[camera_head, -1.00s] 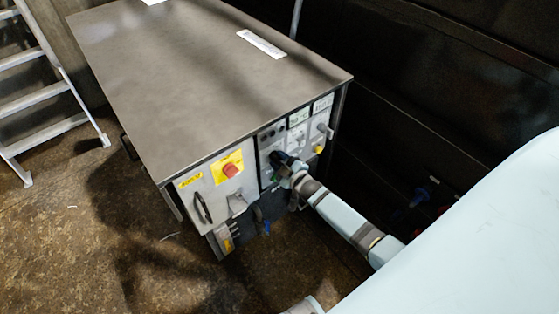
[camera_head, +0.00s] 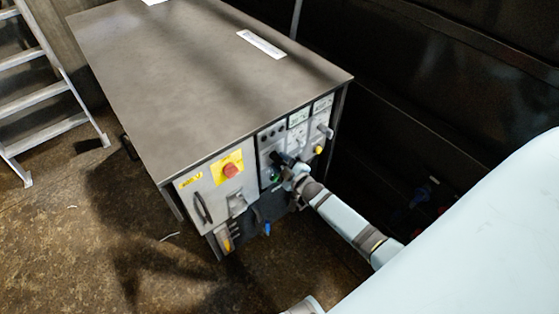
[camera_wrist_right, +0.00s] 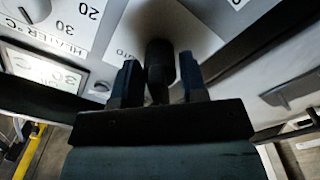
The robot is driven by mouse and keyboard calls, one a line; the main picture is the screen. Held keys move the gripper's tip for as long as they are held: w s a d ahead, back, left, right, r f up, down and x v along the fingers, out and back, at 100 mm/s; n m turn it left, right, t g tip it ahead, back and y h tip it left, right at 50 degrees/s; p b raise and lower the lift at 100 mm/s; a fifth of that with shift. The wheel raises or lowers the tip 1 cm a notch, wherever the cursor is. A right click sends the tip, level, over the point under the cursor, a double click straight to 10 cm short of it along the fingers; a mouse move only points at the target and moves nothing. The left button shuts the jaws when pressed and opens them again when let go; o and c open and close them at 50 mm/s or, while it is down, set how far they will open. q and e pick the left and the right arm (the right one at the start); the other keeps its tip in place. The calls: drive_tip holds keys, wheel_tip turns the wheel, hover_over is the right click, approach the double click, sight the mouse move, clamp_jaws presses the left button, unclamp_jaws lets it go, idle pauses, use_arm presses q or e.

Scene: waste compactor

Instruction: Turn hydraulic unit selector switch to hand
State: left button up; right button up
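The hydraulic unit is a grey-topped cabinet (camera_head: 200,75) with a control panel on its front. My right gripper (camera_head: 283,160) is at the panel's middle section in the head view and hides the switch there. In the right wrist view, a black selector switch (camera_wrist_right: 160,62) stands between the two dark fingers of my right gripper (camera_wrist_right: 160,85). Narrow gaps show on both sides of it, so the fingers look open around it. Part of the word AUTO shows left of the switch; no HAND label is readable. My left gripper is not in view.
A red emergency button on a yellow plate (camera_head: 231,170) and a black door handle (camera_head: 202,208) are left of my gripper. A heater dial (camera_wrist_right: 30,10) is near the switch. A ladder (camera_head: 45,90) stands at the left. The floor before the cabinet is clear.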

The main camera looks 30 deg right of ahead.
drive_tip(key=s+d, duration=0.1)
drive_tip(key=s, duration=1.2)
drive_tip(key=shift+p, duration=0.4)
